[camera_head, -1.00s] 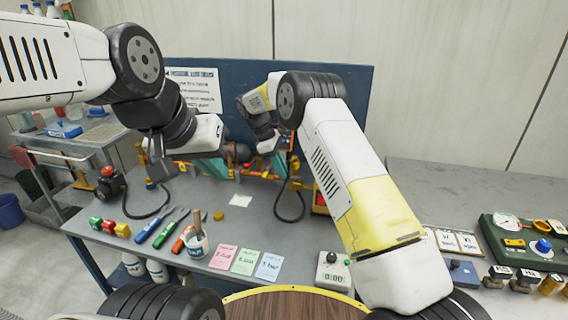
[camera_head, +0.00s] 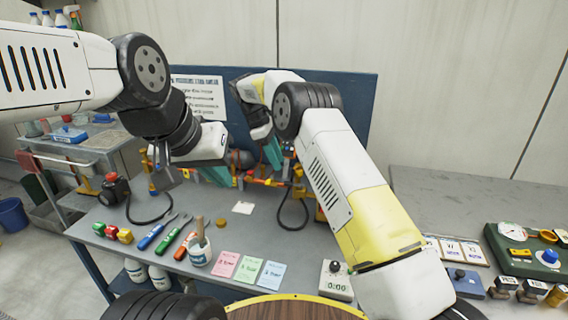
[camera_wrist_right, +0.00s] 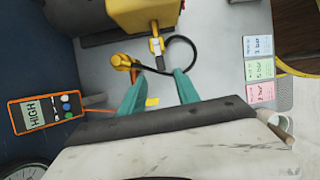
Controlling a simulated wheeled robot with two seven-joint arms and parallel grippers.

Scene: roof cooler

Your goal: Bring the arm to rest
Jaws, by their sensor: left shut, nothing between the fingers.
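My left gripper (camera_head: 216,174) hangs in front of the blue back panel, over the far part of the bench. Its teal fingers are partly hidden by its own wrist, and it holds nothing visible. My right gripper (camera_head: 273,153) is to the right of it, also near the panel, with teal fingers pointing down. In the right wrist view my right gripper (camera_wrist_right: 158,98) shows two teal fingers spread apart with nothing held between them. A black looped hose and yellow fittings (camera_wrist_right: 124,62) lie beyond the fingertips.
An orange meter (camera_wrist_right: 46,110) reading HIGH shows beside the right gripper. A green gauge box (camera_head: 525,250) stands at right.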

